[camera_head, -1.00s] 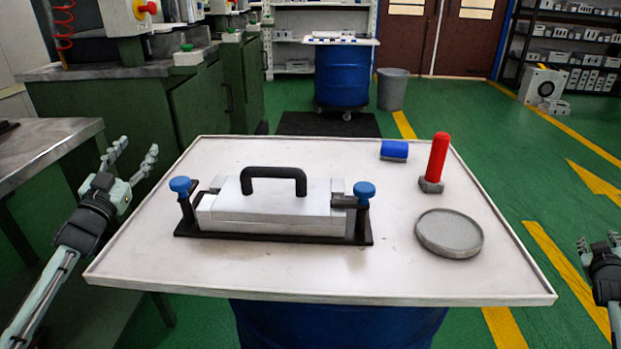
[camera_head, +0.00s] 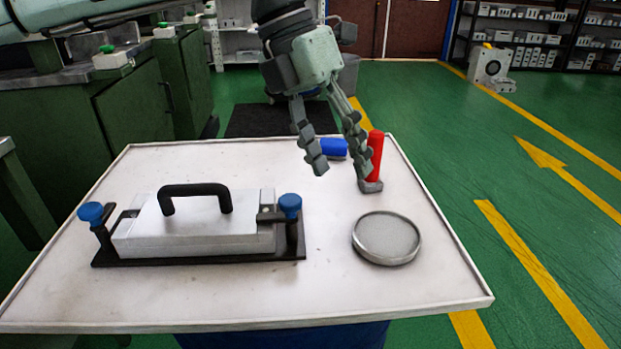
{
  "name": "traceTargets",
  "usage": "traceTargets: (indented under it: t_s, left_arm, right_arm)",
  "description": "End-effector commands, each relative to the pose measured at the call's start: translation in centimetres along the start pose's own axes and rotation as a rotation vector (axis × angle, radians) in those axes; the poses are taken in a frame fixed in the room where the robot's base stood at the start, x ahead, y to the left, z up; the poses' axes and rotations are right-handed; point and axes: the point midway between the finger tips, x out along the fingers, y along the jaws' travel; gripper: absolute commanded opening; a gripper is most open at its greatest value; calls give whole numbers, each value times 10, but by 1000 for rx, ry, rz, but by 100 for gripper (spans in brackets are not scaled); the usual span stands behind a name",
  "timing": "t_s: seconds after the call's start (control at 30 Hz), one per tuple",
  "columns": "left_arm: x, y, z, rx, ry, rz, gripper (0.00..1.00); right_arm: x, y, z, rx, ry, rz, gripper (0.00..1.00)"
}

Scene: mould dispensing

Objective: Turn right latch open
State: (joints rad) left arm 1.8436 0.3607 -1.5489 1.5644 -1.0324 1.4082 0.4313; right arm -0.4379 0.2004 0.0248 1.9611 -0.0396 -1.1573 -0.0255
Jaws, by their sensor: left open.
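The right latch (camera_head: 290,207) has a blue knob on a dark post at the right end of the mould. Its dark arm reaches left onto the silver mould (camera_head: 195,238). The left latch (camera_head: 91,213) has a matching blue knob at the mould's left end. A black handle (camera_head: 195,190) stands on the mould's top. My left gripper (camera_head: 344,170) hangs above the table, pointing down, up and to the right of the right latch. Its fingers are apart, with nothing between them, and it looks clear of the latch. My right gripper is out of view.
A red-handled tool (camera_head: 374,160) stands on the table just right of my left gripper. A blue cylinder (camera_head: 333,147) lies partly behind its fingers. A round grey dish (camera_head: 386,238) sits to the right of the mould. The white table (camera_head: 330,290) is bare at the front.

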Motion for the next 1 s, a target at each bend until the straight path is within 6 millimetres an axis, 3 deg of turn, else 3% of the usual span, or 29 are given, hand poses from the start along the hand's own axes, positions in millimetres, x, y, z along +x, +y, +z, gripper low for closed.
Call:
traceTargets:
  t_s: [0.1,0.27,0.73,1.0]
  left_arm:
    - [-18,39,-20,9,83,244,53]
    - [-29,62,-33,2,133,373,53]
    - [30,86,-42,1,137,376,53]
    - [41,90,-43,1,135,374,53]
  right_arm:
    - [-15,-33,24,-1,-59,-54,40]
    - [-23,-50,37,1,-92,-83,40]
    - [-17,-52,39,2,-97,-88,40]
    - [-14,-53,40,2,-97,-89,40]
